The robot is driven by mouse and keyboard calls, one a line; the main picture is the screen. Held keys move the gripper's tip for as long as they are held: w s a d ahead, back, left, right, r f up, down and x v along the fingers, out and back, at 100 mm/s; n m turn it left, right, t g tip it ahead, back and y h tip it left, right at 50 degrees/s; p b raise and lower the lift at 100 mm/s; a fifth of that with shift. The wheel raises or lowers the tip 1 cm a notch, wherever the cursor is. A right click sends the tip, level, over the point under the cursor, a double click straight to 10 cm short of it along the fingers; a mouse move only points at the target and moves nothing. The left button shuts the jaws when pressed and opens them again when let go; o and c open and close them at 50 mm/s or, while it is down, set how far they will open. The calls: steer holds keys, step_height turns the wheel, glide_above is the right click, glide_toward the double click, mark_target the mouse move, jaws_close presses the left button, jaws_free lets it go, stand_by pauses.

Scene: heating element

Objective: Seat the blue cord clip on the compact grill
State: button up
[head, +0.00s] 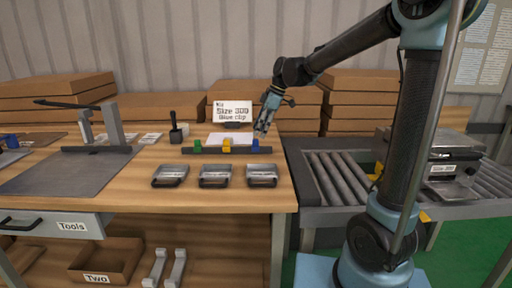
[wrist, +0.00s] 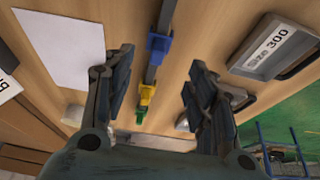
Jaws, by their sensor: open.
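The blue cord clip (head: 255,145) sits at the right end of a dark rail (head: 212,150) on the workbench. It also shows in the wrist view (wrist: 158,42), upper middle, on the rail. A yellow clip (head: 227,145) and a green clip (head: 197,146) sit further along the same rail. My gripper (head: 264,128) is above the blue clip's end of the rail. In the wrist view its fingers (wrist: 158,66) are spread and empty, with the rail visible between them. The compact grill (head: 455,168), labelled Size 300, stands on the roller conveyor at the right.
A sign (head: 232,111) reads Size 300, Blue clip. Three grey handled pieces (head: 262,176) lie along the bench front; the wrist view shows one labelled Size 300 (wrist: 268,48). A press-like fixture (head: 112,128) stands at left. The roller conveyor (head: 345,175) adjoins the bench.

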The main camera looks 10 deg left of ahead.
mark_target(256, 140)
steer(key=shift+w+x, duration=0.15)
steer(key=shift+x, duration=1.35)
steer(key=shift+w+x, duration=0.1)
steer(key=shift+x, duration=1.4)
steer(key=c, duration=0.9)
